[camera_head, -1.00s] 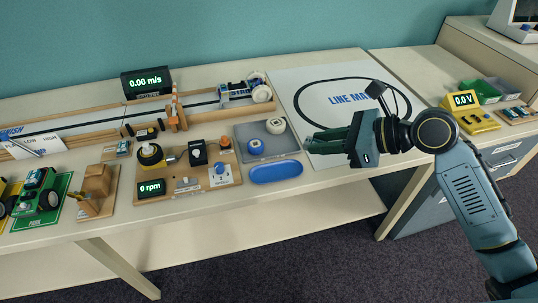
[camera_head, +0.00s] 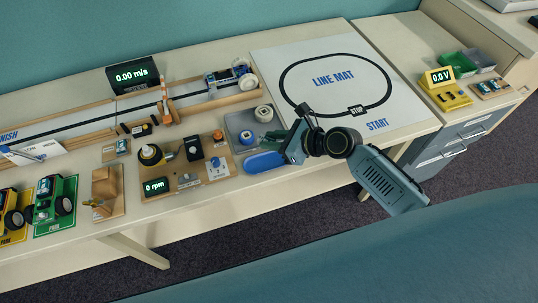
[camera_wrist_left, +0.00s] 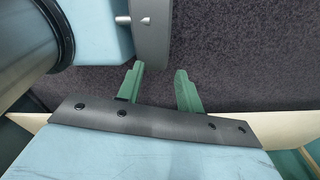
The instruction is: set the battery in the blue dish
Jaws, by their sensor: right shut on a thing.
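The blue dish (camera_head: 264,162) is a shallow oval on the table's front part, in the head view, and its visible part looks empty. My right gripper (camera_head: 268,141) is just behind and above its right end, with fingers pointing left. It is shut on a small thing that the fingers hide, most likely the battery. I cannot make out the battery itself in any view. My left gripper (camera_wrist_left: 160,88) is open and empty in the left wrist view, over the dark carpet.
The white line mat (camera_head: 333,82) is at the back right. The table's front edge is close below the dish.

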